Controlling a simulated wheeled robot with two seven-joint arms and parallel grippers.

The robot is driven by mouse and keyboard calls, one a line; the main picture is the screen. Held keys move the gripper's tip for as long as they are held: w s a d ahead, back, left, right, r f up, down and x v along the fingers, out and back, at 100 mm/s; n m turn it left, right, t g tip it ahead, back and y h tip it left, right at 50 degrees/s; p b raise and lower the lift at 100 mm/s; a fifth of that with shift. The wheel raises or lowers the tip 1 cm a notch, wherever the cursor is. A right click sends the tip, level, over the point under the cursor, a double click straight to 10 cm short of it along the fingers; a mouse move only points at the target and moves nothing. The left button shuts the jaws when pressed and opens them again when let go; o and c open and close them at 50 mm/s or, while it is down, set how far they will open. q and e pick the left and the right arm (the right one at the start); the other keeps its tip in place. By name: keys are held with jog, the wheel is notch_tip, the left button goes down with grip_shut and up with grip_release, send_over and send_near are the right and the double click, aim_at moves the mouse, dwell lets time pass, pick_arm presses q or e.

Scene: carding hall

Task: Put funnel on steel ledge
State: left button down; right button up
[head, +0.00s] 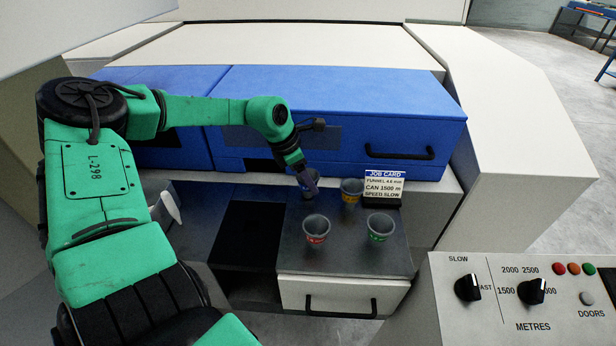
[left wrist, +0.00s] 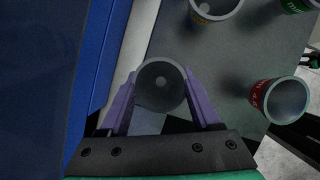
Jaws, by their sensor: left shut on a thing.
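My left gripper (head: 306,180) has purple fingers and is shut on a grey, round-mouthed funnel (left wrist: 160,86). In the head view the fingers hide most of this funnel. It is at the back left of a dark grey, steel-looking top (head: 345,258) above a white drawer; I cannot tell whether it touches that top. Three other grey cup-shaped funnels stand upright there: one with a red label (head: 316,231), one with a green label (head: 380,229) and one with a yellow label (head: 351,191). My right gripper is not in view.
A job card (head: 384,187) stands at the back right, reading funnel, can 1500 m, speed slow. A blue cover (head: 340,110) with a black handle rises behind. A dark opening (head: 247,235) lies left of the funnels. A control panel (head: 510,290) with knobs is at front right.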

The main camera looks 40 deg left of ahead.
pick_arm(q)
jog(key=shift+w+a+f, duration=0.1)
jog(key=shift+f, duration=0.2)
jog(key=shift+c, duration=0.4)
grip_release()
jog(key=shift+r, duration=0.45)
jog(key=shift+v, duration=3.5)
